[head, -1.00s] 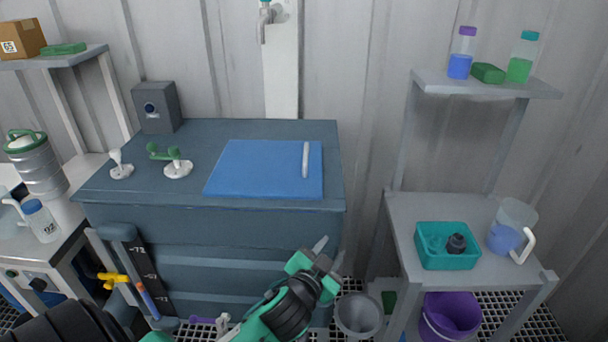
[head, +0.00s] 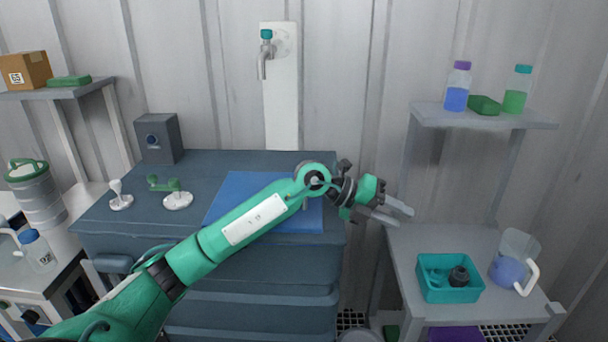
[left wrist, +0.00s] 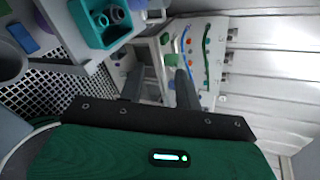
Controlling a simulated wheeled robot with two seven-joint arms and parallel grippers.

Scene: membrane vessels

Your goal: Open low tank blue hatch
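The low tank (head: 255,268) is the large dark blue-grey box in the middle of the head view. Its blue hatch (head: 237,190) is a flat blue panel on top and lies closed. My left arm crosses in front of the hatch and hides much of it, including most of the white handle. My left gripper (head: 402,215) is past the tank's right edge, pointing right, empty, with its fingers apart. In the left wrist view its two fingers (left wrist: 158,88) also stand apart with nothing between them. My right gripper is not in view.
A grey shelf (head: 400,245) at right carries a teal bin (head: 450,293) and a pitcher (head: 511,272). Bottles stand on its upper board (head: 480,120). White and green valve fittings (head: 177,199) and a grey box (head: 158,138) sit on the tank's left. A tap (head: 264,55) hangs behind.

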